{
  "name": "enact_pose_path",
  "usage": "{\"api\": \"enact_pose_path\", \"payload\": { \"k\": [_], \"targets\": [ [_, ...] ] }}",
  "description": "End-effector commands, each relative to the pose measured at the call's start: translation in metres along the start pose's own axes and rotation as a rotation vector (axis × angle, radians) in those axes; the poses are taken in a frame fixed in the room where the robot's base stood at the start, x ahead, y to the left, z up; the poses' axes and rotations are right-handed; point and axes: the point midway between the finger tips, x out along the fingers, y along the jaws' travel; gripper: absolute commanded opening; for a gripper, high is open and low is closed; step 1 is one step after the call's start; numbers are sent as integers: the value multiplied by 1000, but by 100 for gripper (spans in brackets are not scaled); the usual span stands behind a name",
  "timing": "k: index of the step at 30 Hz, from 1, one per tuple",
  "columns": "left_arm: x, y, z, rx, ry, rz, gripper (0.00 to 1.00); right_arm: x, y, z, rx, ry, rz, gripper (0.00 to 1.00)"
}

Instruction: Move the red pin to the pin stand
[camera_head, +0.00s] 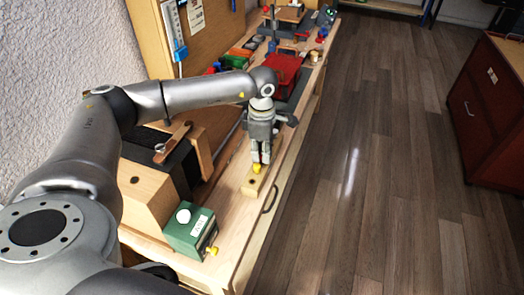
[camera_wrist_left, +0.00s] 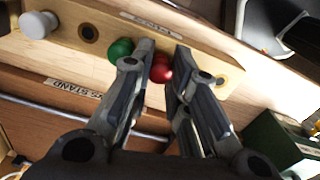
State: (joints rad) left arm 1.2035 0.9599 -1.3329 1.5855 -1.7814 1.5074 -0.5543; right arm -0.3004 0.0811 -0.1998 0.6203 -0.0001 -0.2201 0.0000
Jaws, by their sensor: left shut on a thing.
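The red pin (camera_wrist_left: 161,69) shows its round red head between the two fingers of my left gripper (camera_wrist_left: 164,47) in the left wrist view. The gripper is shut on it, over a light wooden block (camera_wrist_left: 190,58). I cannot tell whether the pin is seated in the block or lifted. A green-headed pin (camera_wrist_left: 121,49) is just left of the fingers, and a grey-white knob (camera_wrist_left: 38,25) is at the far left. A label ending in "STAND" (camera_wrist_left: 73,87) is on a lower wooden edge.
A dark hole (camera_wrist_left: 88,32) lies between the white knob and green pin; another hole (camera_wrist_left: 220,81) is right of the fingers. A green box (camera_head: 191,234) with a yellow knob stands nearby. A red box (camera_head: 284,68) and clutter lie farther along the bench.

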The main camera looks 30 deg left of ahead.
Motion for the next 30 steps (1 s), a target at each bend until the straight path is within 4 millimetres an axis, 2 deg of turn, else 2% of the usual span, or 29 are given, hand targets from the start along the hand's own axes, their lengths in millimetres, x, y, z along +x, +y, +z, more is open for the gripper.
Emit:
{"api": "enact_pose_path", "payload": {
  "k": [8,9,15,22,25,30],
  "targets": [
    [0,0,0,0,0,0,4,0,-2,-1,1,1,-2,41],
    [0,0,0,0,0,0,19,0,-2,-1,1,1,-2,41],
    [0,0,0,0,0,0,42,0,-2,-1,1,1,-3,41],
    [0,0,0,0,0,0,42,0,-2,-1,1,1,-3,41],
    [0,0,0,0,0,-1,52,0,-2,-1,1,1,-3,41],
    [0,0,0,0,0,0,52,0,-2,-1,1,1,-2,41]
  ]
}}
